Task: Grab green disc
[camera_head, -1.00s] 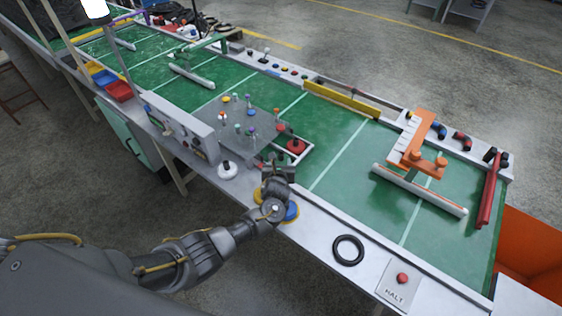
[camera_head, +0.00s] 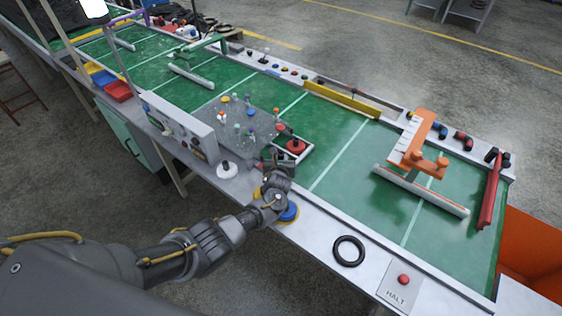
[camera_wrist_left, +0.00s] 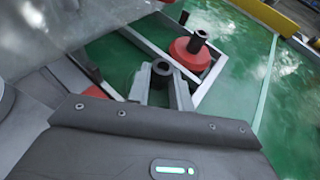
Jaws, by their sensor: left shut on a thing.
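My left gripper (camera_head: 277,160) is over the near edge of the green table, beside the clear plate with small pegs. In the left wrist view, the same gripper (camera_wrist_left: 163,82) is shut on a black knob (camera_wrist_left: 161,68) with a round hollow top. What lies under this knob is hidden by the fingers and the gripper body, so I cannot tell the colour of its disc. No green disc stands out against the green surface. A red disc (camera_head: 296,146) with a black knob sits just beyond the gripper, in a white-framed corner; it also shows in the left wrist view (camera_wrist_left: 190,54).
The clear plate (camera_head: 228,118) stands left of the gripper. A white disc (camera_head: 227,170) and a blue disc (camera_head: 289,214) lie on the near rim. A black ring (camera_head: 348,251) and the HALT button (camera_head: 403,280) are to the right.

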